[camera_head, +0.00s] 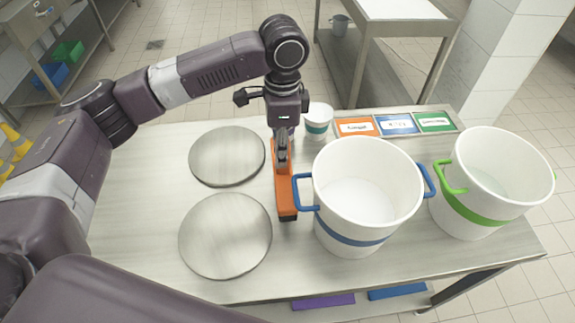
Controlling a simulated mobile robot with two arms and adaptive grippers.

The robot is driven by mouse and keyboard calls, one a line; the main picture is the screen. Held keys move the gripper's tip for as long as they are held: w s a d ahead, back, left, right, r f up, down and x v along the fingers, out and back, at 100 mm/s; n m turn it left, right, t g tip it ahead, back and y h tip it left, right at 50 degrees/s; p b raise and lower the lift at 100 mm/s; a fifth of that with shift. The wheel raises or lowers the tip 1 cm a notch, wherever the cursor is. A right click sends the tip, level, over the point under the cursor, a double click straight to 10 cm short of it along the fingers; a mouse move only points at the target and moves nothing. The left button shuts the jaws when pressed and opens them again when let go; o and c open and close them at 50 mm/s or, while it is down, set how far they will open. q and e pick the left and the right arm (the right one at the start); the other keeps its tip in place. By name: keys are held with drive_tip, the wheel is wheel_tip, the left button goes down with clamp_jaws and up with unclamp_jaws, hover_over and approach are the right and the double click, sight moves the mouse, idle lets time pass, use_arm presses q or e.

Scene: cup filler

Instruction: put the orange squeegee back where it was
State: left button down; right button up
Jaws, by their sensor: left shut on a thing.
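Whether the squeegee touches the table I cannot tell. An orange label plate (357,127) lies in a row at the back of the table. My right gripper is not in view.
The blue-handled pot (362,195) stands close right of the squeegee, the green-handled pot (490,185) farther right. Two round metal lids (227,155) (226,236) lie on the left. A small white cup (318,120) stands behind. Blue and green plates (396,124) (434,121) sit beside the orange one.

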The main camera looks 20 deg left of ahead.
use_arm(q)
drive_tip(key=shift+s+f, duration=0.25)
drive_tip(key=shift+f, duration=0.85)
drive_tip(key=shift+w+f, duration=0.1)
drive_tip(key=shift+f, duration=0.25)
wheel_tip(320, 180, down, 4)
drive_tip(key=shift+w+r+p, duration=0.1)
drive_tip(key=shift+r+p, duration=0.05)
drive_tip(key=shift+p, duration=0.4)
drive_tip(key=c, duration=2)
unclamp_jaws()
drive_tip(key=o, duration=0.4)
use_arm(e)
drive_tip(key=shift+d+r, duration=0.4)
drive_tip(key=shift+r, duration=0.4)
